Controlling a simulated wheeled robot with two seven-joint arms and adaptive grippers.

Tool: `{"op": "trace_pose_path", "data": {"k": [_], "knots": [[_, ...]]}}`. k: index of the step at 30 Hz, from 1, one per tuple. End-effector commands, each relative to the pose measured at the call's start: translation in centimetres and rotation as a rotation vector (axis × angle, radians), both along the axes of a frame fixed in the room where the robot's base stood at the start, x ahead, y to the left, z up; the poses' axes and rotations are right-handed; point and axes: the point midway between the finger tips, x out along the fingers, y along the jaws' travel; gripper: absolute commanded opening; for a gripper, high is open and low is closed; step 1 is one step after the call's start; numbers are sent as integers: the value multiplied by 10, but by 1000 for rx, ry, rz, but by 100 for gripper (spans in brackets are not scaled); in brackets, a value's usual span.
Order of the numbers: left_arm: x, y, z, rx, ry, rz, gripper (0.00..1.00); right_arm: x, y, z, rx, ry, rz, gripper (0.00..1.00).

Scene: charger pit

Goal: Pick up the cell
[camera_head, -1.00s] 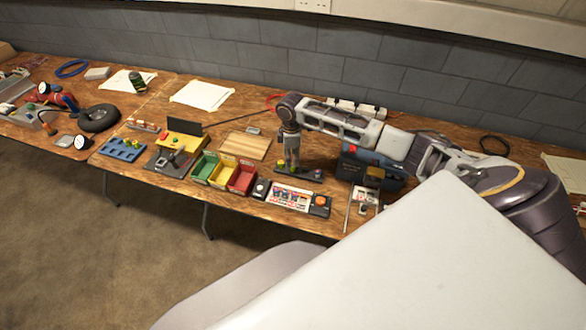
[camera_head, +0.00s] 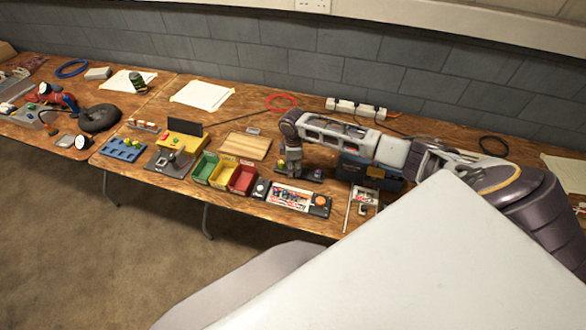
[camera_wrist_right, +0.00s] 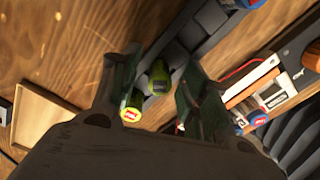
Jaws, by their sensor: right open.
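Green-yellow cells sit upright in a dark charger (camera_head: 312,178) under my right arm. In the right wrist view, a green cell (camera_wrist_right: 158,78) stands in the charger (camera_wrist_right: 202,30) between the two fingers of my right gripper (camera_wrist_right: 155,92). The gripper is open, with a finger on either side of that cell; contact cannot be told. A second yellow-green cell (camera_wrist_right: 130,115) with a red mark shows beside the left finger. In the head view my right gripper (camera_head: 291,170) points down at the charger, and its fingertips are hard to make out. My left gripper is not in view.
Green, yellow and red bins (camera_head: 241,180) stand left of the charger. A panel with buttons (camera_head: 290,198) lies in front, and a wooden board (camera_head: 245,146) lies behind left. A power strip (camera_head: 356,108) lies at the back.

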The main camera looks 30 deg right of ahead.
Motion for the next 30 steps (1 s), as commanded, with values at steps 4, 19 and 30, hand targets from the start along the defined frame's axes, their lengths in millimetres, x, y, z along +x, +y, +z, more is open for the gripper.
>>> {"op": "trace_pose_path", "data": {"k": [4,19,30], "knots": [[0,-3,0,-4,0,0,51,0,0,0,0,0,0,45],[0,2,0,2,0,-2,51,0,0,0,-1,0,0,15],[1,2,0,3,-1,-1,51,0,0,0,-1,0,0,0]]}}
